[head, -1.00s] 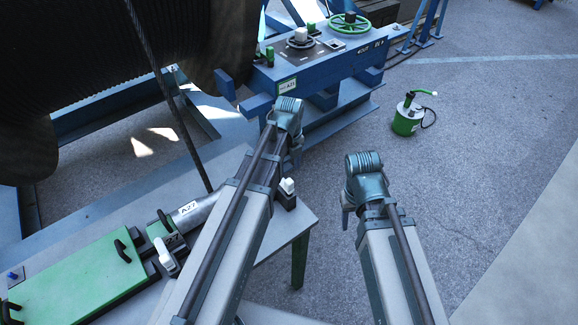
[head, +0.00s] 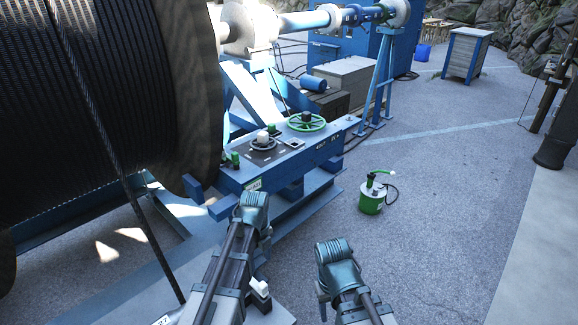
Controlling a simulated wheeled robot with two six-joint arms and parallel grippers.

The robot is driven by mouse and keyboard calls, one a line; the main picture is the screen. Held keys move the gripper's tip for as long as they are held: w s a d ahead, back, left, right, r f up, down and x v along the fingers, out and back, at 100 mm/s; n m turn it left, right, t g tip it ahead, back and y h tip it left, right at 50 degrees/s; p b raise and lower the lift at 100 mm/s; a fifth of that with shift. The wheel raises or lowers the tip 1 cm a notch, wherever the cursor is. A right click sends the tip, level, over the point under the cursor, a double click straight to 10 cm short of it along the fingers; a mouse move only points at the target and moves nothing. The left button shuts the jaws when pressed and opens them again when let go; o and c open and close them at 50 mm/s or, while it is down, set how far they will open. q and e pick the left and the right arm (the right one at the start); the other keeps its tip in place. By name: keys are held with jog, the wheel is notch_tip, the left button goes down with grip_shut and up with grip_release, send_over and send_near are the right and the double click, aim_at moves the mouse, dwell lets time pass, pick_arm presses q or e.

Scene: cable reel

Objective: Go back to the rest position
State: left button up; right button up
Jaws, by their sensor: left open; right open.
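My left gripper (head: 262,228) is at the end of the arm further left, in front of the blue frame and apart from the reel. My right gripper (head: 324,288) is at the end of the other arm, lower and to the right, above bare floor. Both are open, and I see nothing held in them. Their fingers point down and are partly hidden by my own arms. The large cable reel (head: 110,110), wound with dark cable, fills the left side. A single dark cable (head: 108,165) runs down from it.
A blue control bench (head: 300,160) with a green handwheel (head: 306,122) stands ahead. A green and white canister (head: 371,197) stands on the floor to the right. A blue-grey cabinet (head: 466,55) is far back. The right floor is mostly clear.

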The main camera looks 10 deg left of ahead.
pick_arm(q)
jog(key=s+d+f+n+b, duration=0.3)
jog(key=s+d+n, duration=0.2)
jog(key=n, duration=0.6)
jog(key=s+d+f+n+y+b, duration=0.1)
jog(key=s+d+f+n+b, duration=0.3)
jog(key=s+n, duration=0.5)
jog(key=shift+s+d+n, duration=0.15)
jog(key=shift+d+n, duration=0.2)
jog(key=shift+n, duration=0.65)
